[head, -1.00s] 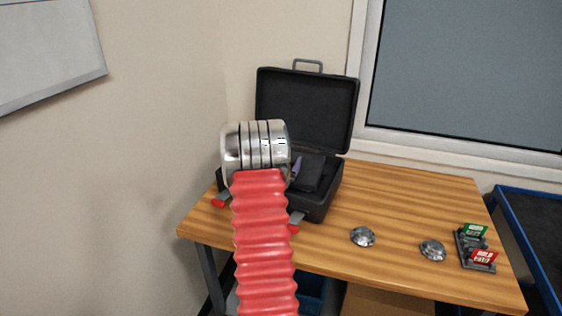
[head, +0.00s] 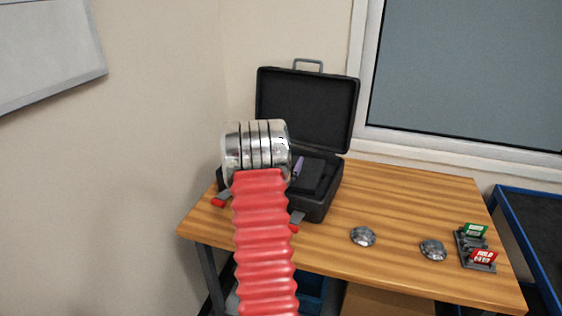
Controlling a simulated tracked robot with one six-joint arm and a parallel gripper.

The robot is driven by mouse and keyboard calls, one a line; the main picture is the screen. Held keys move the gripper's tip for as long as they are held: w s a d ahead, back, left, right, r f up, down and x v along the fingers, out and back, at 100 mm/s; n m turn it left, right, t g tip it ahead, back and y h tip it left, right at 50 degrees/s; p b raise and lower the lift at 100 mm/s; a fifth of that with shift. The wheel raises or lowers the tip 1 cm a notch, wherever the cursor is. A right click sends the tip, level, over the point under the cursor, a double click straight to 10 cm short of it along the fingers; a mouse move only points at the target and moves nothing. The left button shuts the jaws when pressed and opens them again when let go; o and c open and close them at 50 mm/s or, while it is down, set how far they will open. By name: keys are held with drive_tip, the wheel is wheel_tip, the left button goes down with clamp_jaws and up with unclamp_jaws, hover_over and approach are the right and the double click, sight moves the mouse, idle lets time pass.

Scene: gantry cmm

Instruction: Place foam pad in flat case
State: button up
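The flat case (head: 308,105) is black and stands open at the table's back left, its lid upright against the wall side. A dark pad, which looks like the foam pad (head: 311,176), shows inside the right part of the case's base. It lies fairly flat there; whether it touches the bottom cannot be told. My silver wrist and red arm sleeve cover the left part of the case and most of my gripper. A small purple piece (head: 298,167) at the pad's left edge may be part of my gripper. Its fingers and their grip are hidden.
Red-tipped grey latches (head: 222,200) stick out at the case's front. Two silver domed objects (head: 362,237) and a small holder with green and red signs (head: 476,249) are on the wooden table (head: 400,195). The table between case and holder is mostly clear.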

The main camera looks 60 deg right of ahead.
drive_tip(key=a, duration=0.4)
drive_tip(key=s+a, duration=0.1)
drive_tip(key=a, duration=0.3)
drive_tip(key=s+a+r, duration=0.1)
drive_tip(key=a, duration=0.3)
drive_tip(key=shift+w+r, duration=0.1)
idle(0.4)
